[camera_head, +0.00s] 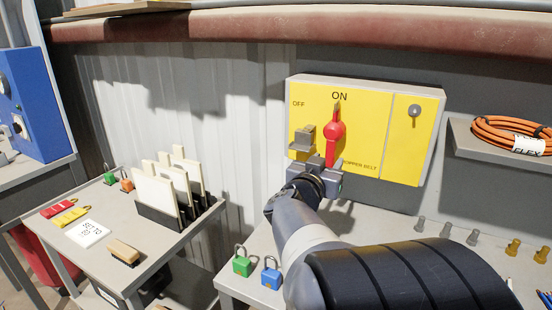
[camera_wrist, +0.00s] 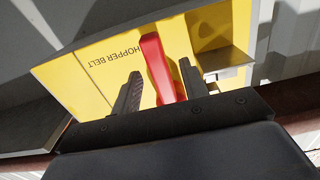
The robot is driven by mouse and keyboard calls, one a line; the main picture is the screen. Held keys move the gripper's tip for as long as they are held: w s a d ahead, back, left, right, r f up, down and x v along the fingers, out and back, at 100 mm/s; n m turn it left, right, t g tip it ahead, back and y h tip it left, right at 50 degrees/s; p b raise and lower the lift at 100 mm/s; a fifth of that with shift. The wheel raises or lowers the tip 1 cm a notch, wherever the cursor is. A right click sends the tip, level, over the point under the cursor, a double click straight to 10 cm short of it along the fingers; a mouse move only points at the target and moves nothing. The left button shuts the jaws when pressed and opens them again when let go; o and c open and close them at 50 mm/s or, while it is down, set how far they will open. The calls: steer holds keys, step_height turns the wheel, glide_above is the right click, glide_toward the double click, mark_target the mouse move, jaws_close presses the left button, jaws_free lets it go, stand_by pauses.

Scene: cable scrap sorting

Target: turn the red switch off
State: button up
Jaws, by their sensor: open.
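The red switch (camera_head: 333,134) is on a yellow panel (camera_head: 364,150) on the wall. Its round hub sits below the word ON and its pointed tip is upright at ON; OFF is printed at the upper left. The lower part of its handle hangs down. My gripper (camera_head: 316,170) is in front of the panel's lower left part. In the wrist view, the red handle (camera_wrist: 160,66) stands between the two open fingers of my gripper (camera_wrist: 160,84). I cannot tell whether either finger touches it.
A grey bracket (camera_head: 304,138) sticks out of the panel, left of the switch, close to my gripper. A grey knob (camera_head: 414,110) is at the right. Green (camera_head: 242,262) and blue (camera_head: 271,274) padlocks stand on the bench below. An orange cable coil (camera_head: 510,134) lies on a shelf.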

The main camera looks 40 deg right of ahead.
mark_target(329, 160)
steer(key=shift+x, duration=1.65)
jaws_close()
